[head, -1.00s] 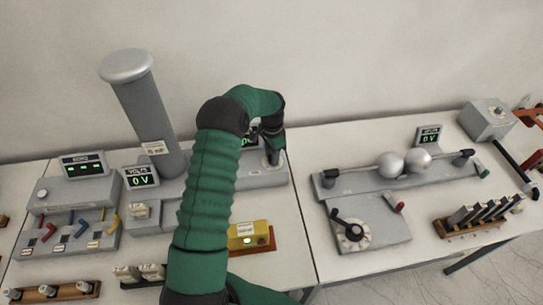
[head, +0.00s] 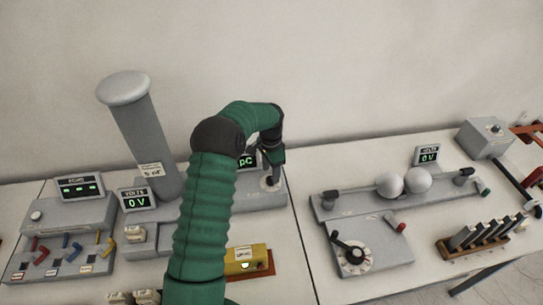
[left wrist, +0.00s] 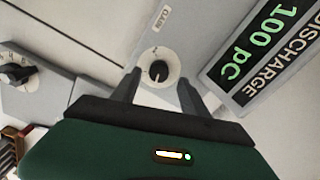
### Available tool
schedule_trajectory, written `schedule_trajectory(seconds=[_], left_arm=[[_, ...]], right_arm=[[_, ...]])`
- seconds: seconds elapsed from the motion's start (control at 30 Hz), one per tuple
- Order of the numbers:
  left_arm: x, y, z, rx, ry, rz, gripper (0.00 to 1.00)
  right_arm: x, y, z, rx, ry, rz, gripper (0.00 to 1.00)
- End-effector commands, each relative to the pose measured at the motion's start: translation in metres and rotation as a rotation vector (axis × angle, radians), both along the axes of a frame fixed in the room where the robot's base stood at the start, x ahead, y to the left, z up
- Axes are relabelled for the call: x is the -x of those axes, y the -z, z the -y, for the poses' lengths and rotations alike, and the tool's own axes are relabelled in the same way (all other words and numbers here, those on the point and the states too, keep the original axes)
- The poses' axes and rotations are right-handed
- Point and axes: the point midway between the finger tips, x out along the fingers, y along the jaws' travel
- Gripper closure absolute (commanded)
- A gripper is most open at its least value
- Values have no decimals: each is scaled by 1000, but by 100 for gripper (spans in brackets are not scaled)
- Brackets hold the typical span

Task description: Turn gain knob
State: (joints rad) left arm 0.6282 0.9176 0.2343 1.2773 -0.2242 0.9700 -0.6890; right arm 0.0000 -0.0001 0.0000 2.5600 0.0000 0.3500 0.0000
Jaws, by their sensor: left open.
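The gain knob (left wrist: 158,71) is a small black knob on a round white dial, with a label beside it that reads like "GAIN" upside down. In the left wrist view it sits between the spread fingers of my left gripper (left wrist: 158,90), and both fingers look apart from it. In the head view my left gripper (head: 273,172) points down at the right end of the grey discharge unit. The discharge display (left wrist: 258,45) reads 100 pC; in the head view it is partly hidden behind my green arm (head: 246,160). My right gripper is not in view.
A tall grey column (head: 142,140) stands left of my arm. A yellow box (head: 245,258) sits in front of the discharge unit. A sphere-gap unit (head: 340,204) with two silver balls is to the right. The table strip between them is clear.

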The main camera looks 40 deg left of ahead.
Motion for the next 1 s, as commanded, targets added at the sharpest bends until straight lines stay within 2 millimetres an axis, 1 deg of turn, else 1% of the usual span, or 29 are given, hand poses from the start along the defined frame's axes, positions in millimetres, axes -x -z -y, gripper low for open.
schedule_trajectory(seconds=[0.03,0.1,0.3,0.43,0.5,0.6,0.87,0.93,1.0], left_arm=[[-2,-11,-1,-4,1,6,48],[-3,-32,-1,-4,1,7,48],[-4,-91,-1,-2,1,5,48],[-4,-118,-2,-1,1,3,48],[-4,-127,-2,0,1,2,48],[-4,-133,-2,0,1,0,48],[-4,-135,-2,1,4,0,48],[-2,-143,-2,3,46,-3,48],[0,-149,-1,5,129,-6,48]], right_arm=[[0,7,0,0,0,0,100],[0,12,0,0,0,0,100],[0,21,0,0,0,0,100],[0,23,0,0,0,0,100],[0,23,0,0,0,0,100],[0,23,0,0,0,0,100],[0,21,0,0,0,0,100],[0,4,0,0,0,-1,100],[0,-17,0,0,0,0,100]])
